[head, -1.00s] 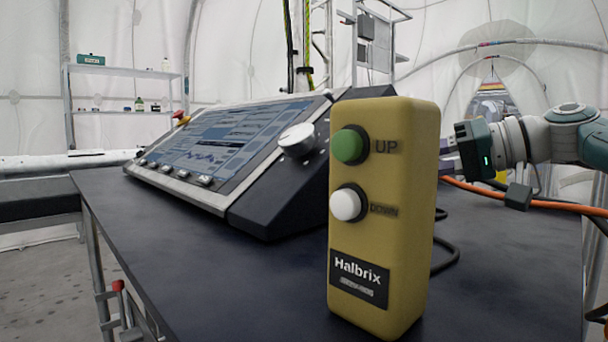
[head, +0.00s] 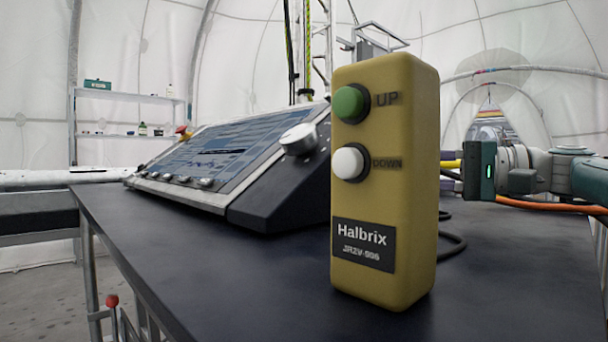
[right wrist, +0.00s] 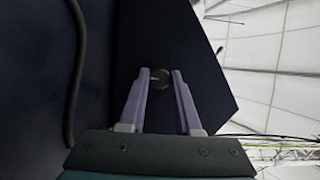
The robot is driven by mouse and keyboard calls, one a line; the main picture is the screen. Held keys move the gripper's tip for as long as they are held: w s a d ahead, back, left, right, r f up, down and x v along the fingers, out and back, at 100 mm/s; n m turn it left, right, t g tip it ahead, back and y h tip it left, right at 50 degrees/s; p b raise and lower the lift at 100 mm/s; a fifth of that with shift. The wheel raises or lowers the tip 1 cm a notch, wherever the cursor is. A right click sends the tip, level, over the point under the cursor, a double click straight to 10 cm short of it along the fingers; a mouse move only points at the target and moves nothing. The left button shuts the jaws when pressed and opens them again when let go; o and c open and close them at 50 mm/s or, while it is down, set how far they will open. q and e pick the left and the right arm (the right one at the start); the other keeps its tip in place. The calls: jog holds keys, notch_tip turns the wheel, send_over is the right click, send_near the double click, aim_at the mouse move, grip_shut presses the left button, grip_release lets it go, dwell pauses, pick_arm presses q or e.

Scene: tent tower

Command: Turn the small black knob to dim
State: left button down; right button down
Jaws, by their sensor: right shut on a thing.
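The small black knob (right wrist: 159,79) shows in the right wrist view on the dark side face of the console (head: 270,185). My right gripper (right wrist: 160,74) has its two purple fingers shut on the knob, one on each side. In the head view my right gripper's dark green body (head: 479,170) is behind and to the right of the yellow pendant box, which hides the fingertips and the knob there. The knob's setting cannot be read. My left gripper is not in view.
The yellow pendant box (head: 385,200) with green and white buttons stands upright in front. A large silver knob (head: 298,139) sits on the console. A black cable (right wrist: 75,75) hangs beside my right gripper. The dark tabletop (head: 230,270) is clear at front left.

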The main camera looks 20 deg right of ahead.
dwell(0.6)
jog(key=c, duration=0.6)
grip_release()
jog(key=v, duration=1)
